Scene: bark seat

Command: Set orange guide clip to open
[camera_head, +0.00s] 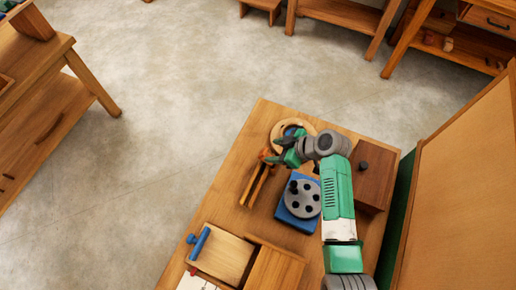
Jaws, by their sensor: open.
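The orange guide clip (256,184) lies on the wooden workbench (232,190), left of the blue-based block. It appears as two long, thin orange arms that run down-left from an orange end. My gripper (276,160) is at the upper end of the clip, close above it or touching it; I cannot tell which. My gripper is open. The fingers are small and partly merge with the clip's end, so the exact gap and the clip's setting cannot be made out.
A round wooden piece (310,127) sits just behind my gripper. A grey disc with holes (303,203) on a blue base (283,214) and a dark wooden box (371,185) are close by. A blue-handled wooden board (222,257) lies at the front left. A tall panel (465,190) stands right.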

